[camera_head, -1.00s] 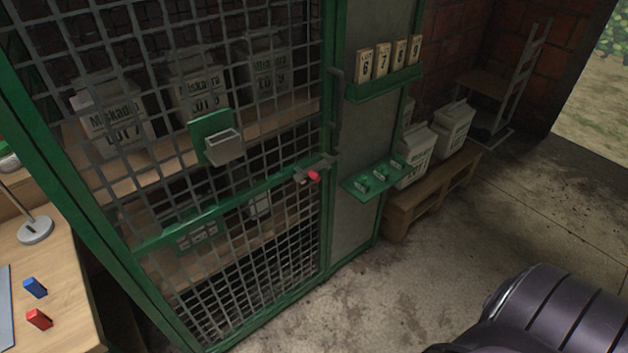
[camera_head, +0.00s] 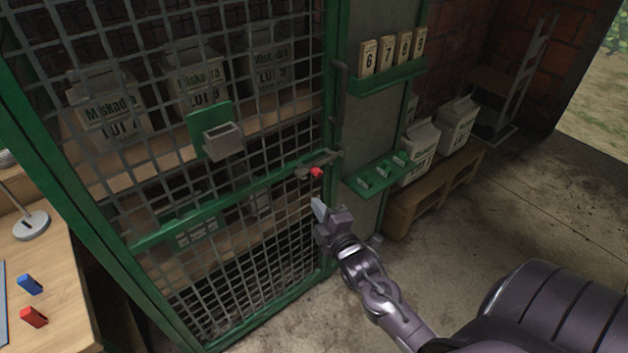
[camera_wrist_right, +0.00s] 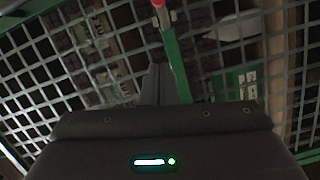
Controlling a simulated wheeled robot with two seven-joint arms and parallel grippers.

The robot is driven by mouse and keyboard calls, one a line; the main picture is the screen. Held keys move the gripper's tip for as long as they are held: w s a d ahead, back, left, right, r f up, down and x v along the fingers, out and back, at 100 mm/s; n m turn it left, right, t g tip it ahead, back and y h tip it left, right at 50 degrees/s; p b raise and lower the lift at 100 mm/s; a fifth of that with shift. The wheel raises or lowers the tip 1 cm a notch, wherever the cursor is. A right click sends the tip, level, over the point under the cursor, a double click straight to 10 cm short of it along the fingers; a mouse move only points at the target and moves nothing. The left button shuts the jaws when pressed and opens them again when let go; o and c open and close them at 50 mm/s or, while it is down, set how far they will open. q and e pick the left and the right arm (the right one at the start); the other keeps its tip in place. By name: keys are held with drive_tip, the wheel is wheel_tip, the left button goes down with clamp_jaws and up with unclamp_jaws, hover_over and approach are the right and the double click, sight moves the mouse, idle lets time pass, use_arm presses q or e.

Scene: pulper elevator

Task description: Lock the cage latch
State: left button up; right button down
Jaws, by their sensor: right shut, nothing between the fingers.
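The cage latch (camera_head: 316,164) is a grey bolt with a red knob (camera_head: 317,173) on the right edge of the green-framed mesh door (camera_head: 225,200). In the right wrist view the red knob (camera_wrist_right: 157,3) shows at the top edge, above the green crossbar (camera_wrist_right: 176,62). My right gripper (camera_head: 319,208) is shut and empty, just below the red knob and apart from it in the head view. Its shut fingers (camera_wrist_right: 163,85) point toward the mesh in the wrist view. My left gripper is out of view.
A green shelf with small green blocks (camera_head: 378,177) juts out right of the latch. A grey box (camera_head: 223,141) is mounted on the mesh. A wooden desk (camera_head: 60,310) with a blue block (camera_head: 30,284) and a red block (camera_head: 33,317) stands at left. Concrete floor is clear at right.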

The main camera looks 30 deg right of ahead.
sight(322, 162)
drive_tip(key=shift+w, duration=0.1)
drive_tip(key=w+d, duration=0.1)
drive_tip(key=w, duration=0.2)
drive_tip(key=w+d, duration=0.2)
drive_tip(key=w, duration=0.1)
drive_tip(key=w+d+f+p, duration=0.1)
drive_tip(key=w, duration=0.3)
drive_tip(key=shift+d+f, duration=0.1)
drive_tip(key=shift+d, duration=0.05)
drive_tip(key=shift+d+f, duration=0.15)
drive_tip(key=shift+d, duration=0.45)
drive_tip(key=d, duration=0.5)
drive_tip(key=shift+w+d+b, duration=0.15)
drive_tip(key=shift+d+b, duration=0.05)
drive_tip(key=shift+b, duration=0.2)
